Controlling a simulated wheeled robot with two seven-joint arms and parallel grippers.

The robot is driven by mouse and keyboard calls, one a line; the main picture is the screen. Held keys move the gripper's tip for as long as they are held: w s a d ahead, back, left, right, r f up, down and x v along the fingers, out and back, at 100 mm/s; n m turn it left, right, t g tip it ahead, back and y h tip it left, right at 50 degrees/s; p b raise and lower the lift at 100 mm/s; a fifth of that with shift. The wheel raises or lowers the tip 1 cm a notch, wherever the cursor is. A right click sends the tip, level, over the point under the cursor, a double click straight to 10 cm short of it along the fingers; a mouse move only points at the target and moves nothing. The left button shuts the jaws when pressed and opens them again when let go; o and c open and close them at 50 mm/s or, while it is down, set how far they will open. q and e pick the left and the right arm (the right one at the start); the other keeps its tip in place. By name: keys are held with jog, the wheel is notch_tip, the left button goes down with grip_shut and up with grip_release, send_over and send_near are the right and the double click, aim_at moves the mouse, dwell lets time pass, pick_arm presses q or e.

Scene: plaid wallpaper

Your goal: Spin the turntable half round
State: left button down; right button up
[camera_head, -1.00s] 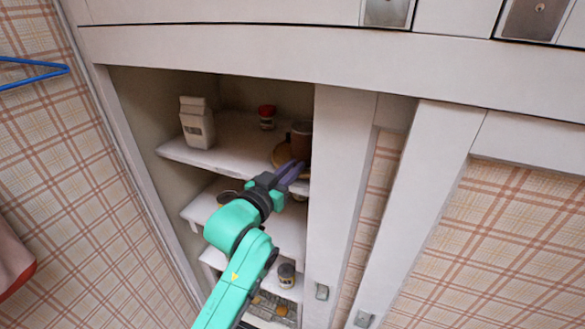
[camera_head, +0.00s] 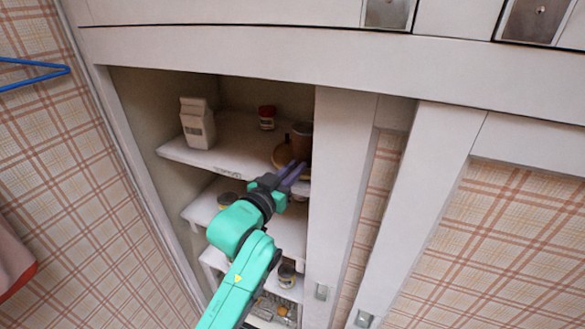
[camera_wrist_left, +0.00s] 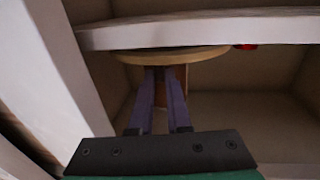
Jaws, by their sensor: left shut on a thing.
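The turntable (camera_head: 282,155) is a round tan disc on the upper shelf of the open cabinet, partly hidden by the right door panel. Its rim shows in the left wrist view (camera_wrist_left: 205,52). A brown cup (camera_head: 302,135) is upright on it, towards the right. My left gripper (camera_head: 300,166) reaches in from the front, with its purple fingertips at the turntable's near rim. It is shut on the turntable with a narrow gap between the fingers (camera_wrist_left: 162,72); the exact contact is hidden. A brown surface, likely the cup, shows behind the fingers. My right gripper is out of view.
A white carton (camera_head: 198,124) and a red-lidded jar (camera_head: 267,117) stand on the same shelf (camera_head: 205,160). Lower shelves hold jars, one (camera_head: 287,273) near my arm. The cabinet's right panel (camera_head: 335,190) stands close beside my fingers.

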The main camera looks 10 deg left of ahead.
aim_at(310, 171)
pick_arm(q)
jog(key=d+p, duration=0.1)
jog(key=d, duration=0.2)
jog(key=shift+d, duration=0.35)
jog(key=shift+d+f, duration=0.1)
jog(key=c, duration=0.9)
grip_release()
